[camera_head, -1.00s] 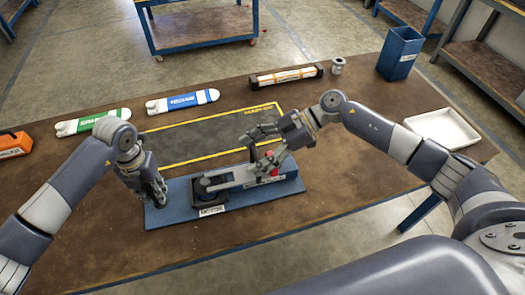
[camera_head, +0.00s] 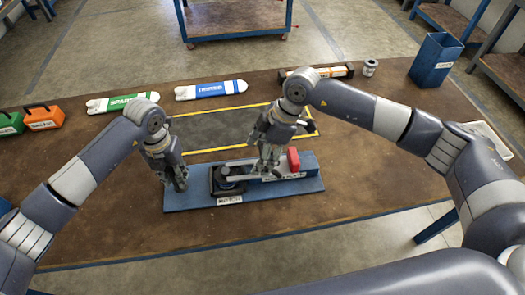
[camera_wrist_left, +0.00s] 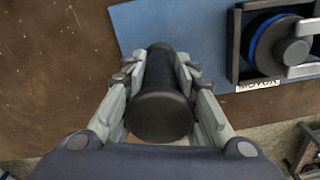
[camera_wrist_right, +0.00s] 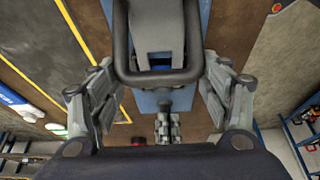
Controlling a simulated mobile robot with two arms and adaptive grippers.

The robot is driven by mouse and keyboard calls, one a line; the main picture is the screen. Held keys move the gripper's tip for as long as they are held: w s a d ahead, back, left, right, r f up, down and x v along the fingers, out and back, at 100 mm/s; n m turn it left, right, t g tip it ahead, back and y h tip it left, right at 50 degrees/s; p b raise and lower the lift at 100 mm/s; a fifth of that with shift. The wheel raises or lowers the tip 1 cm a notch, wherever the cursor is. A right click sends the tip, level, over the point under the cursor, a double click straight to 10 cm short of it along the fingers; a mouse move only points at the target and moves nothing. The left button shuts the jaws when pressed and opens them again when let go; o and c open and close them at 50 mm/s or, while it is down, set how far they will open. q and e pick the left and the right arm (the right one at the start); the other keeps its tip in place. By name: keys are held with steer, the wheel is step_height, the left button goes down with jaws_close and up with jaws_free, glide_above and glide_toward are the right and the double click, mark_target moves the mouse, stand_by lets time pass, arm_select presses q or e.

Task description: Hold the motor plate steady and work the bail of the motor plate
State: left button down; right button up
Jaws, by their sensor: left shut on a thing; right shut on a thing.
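The motor plate (camera_head: 200,198) is a blue board lying on the table, with a dark motor mount, a pale lever arm (camera_head: 243,178) and a red block (camera_head: 294,160). My left gripper (camera_head: 178,184) is shut on an upright black post (camera_wrist_left: 160,112) at the plate's left end. The round motor (camera_wrist_left: 285,48) in its dark frame lies right of the post in the left wrist view. My right gripper (camera_head: 268,165) is over the plate's middle, left of the red block. In the right wrist view its fingers flank the dark U-shaped bail (camera_wrist_right: 155,78); their contact with it is unclear.
A yellow-bordered dark mat (camera_head: 215,127) lies behind the plate. Green (camera_head: 122,102) and blue (camera_head: 212,90) labelled parts, an orange box (camera_head: 45,117), a grey cup (camera_head: 370,67) and a blue bin (camera_head: 437,60) stand around it. The table's front strip is clear.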

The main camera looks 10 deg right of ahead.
arm_select(q)
steer(key=shift+d, duration=0.2)
arm_select(e)
steer(key=shift+s+a+f, duration=0.2)
steer(key=shift+f, duration=0.05)
arm_select(q)
steer(key=shift+r, duration=0.1)
arm_select(e)
steer(key=o, duration=1.5)
arm_select(q)
steer(key=shift+a, duration=0.1)
arm_select(e)
steer(key=shift+w+a, duration=0.1)
steer(key=shift+r, duration=0.2)
arm_select(q)
steer(key=shift+a, duration=0.1)
arm_select(e)
steer(key=shift+d+r, duration=0.25)
steer(key=shift+d, duration=0.05)
arm_select(q)
steer(key=shift+w, duration=0.1)
arm_select(e)
steer(key=v, duration=1.1)
steer(key=shift+r, duration=0.15)
steer(key=shift+a, duration=0.1)
